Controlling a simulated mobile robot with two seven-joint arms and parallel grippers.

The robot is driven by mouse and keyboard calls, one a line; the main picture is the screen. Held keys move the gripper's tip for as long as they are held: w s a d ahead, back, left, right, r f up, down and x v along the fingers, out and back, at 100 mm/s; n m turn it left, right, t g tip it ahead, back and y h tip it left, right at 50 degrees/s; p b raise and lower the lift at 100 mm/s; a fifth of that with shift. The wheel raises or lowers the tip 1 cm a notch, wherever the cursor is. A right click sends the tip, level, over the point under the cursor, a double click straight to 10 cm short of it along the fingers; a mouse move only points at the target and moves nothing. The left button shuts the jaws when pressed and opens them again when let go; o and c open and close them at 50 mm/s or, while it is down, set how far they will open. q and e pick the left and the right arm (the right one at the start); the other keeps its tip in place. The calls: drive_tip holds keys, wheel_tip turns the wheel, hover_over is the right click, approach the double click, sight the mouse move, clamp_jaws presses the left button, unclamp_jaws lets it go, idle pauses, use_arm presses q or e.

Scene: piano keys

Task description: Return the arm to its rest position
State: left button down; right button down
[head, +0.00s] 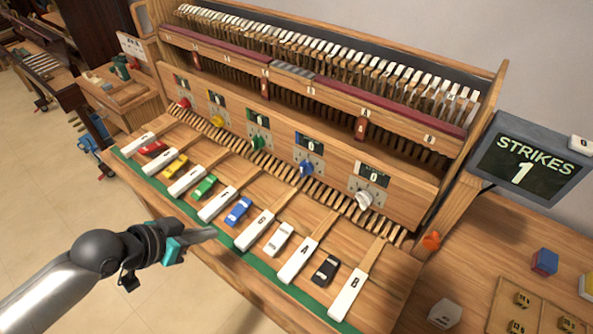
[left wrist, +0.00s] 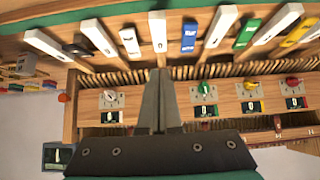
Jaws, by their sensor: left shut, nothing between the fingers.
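My left gripper (head: 213,233) reaches in from the left in the head view. It is shut and empty, with its tip by the green front strip (head: 150,180) of the piano. In the left wrist view its fingers (left wrist: 160,75) are together, pointing toward the keys. White lettered keys, among them the A key (head: 298,261) and the B key (head: 347,294), lie in a row beyond it. Coloured blocks sit between them: red (head: 152,147), yellow (head: 175,166), green (head: 204,187), blue (head: 238,211), white (head: 279,239) and black (head: 325,270). My right gripper is not in view.
A panel with coloured knobs, such as the blue knob (head: 306,168), stands behind the keys. A screen (head: 527,165) at the right reads STRIKES 1. A wooden side surface (head: 475,262) with blocks is at the right. Open floor (head: 50,200) lies at the left.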

use_arm(q)
drive_tip(key=a+f+n+y+b, duration=0.2)
drive_tip(key=a+f, duration=0.2)
drive_tip(key=f, duration=0.4)
drive_tip(key=a+f+n+y+b, duration=0.1)
drive_tip(key=a+f+b, duration=0.15)
drive_tip(key=f, duration=0.65)
drive_tip(key=s+a+f+n+g+y+b, duration=0.1)
drive_tip(key=s+a+f+b, duration=0.1)
drive_tip(key=s+f, duration=0.35)
drive_tip(key=s+a+f+n+y+b, duration=0.1)
drive_tip(key=s+f, duration=0.2)
drive_tip(key=f, duration=0.6)
drive_tip(key=s+d+f+g+b, duration=0.2)
drive_tip(key=s+d+f, duration=0.2)
drive_tip(key=s+f, duration=0.5)
drive_tip(key=s+d+f+g+b, duration=0.3)
drive_tip(key=s+f, duration=0.6)
drive_tip(key=s, duration=0.7)
drive_tip(key=shift+d+f+y, duration=0.15)
drive_tip(key=shift+d+y, duration=0.15)
drive_tip(key=shift+d, duration=0.35)
